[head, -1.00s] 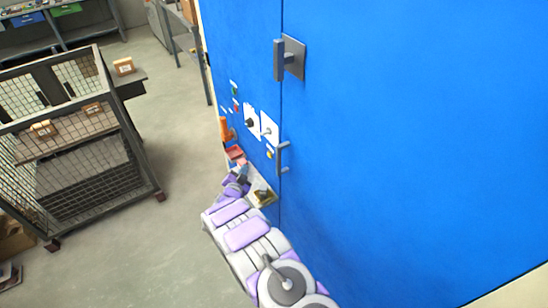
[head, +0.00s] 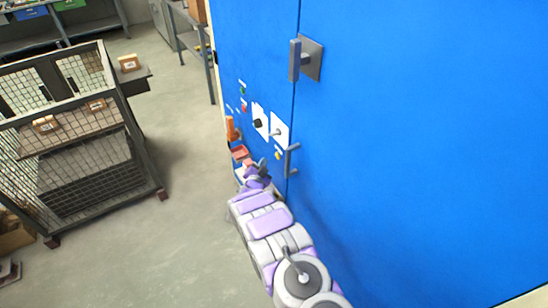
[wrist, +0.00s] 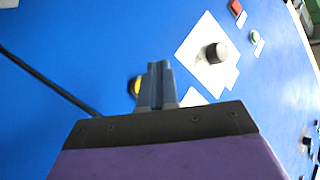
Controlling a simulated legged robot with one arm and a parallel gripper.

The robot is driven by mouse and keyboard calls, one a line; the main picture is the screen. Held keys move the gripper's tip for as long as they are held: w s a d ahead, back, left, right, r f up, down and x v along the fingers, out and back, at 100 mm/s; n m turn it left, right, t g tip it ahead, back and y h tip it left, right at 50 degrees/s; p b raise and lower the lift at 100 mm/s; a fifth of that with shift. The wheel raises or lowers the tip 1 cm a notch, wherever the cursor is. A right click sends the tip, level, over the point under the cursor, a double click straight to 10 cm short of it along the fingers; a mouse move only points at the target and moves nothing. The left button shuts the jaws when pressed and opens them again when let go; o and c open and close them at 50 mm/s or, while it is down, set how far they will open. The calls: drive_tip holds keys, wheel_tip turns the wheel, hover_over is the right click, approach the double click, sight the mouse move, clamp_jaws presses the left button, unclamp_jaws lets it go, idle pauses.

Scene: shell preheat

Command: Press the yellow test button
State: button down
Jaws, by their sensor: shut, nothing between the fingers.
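The yellow test button (head: 278,156) is on the blue cabinet front, below the white plates and left of the lower door handle. In the wrist view the yellow button (wrist: 135,86) is partly hidden behind the left side of my fingers. My gripper (wrist: 158,67) is shut and empty, its tips pointing at the blue panel just right of the button. I cannot tell whether the tips touch the panel. In the head view my gripper (head: 263,163) is below and left of the button.
Black knob (head: 259,123) and a second knob (head: 278,132) sit on white plates above the button. Green button (head: 242,91) and red button (head: 243,107) are higher up. The lower door handle (head: 290,160) is close by. A mesh cart (head: 150,165) stands left, with open floor between.

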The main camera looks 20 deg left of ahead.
sight(277, 156)
drive_tip(key=shift+w+d+r, duration=0.15)
drive_tip(key=shift+w+d, duration=0.15)
drive_tip(key=shift+d, duration=0.3)
drive_tip(key=shift+w+d+r, duration=0.1)
drive_tip(key=shift+w+d, duration=0.15)
drive_tip(key=shift+d, duration=0.35)
idle(0.8)
drive_tip(key=shift+w+a, duration=0.1)
drive_tip(key=shift+a, duration=0.1)
drive_tip(key=shift+w+d, duration=0.2)
drive_tip(key=shift+d, duration=0.15)
drive_tip(key=shift+r, duration=0.1)
drive_tip(key=shift+w+d, duration=0.3)
drive_tip(key=shift+w, duration=0.05)
idle(0.8)
drive_tip(key=shift+s+a, duration=0.1)
idle(0.4)
drive_tip(key=shift+s+a, duration=0.45)
drive_tip(key=shift+s, duration=0.1)
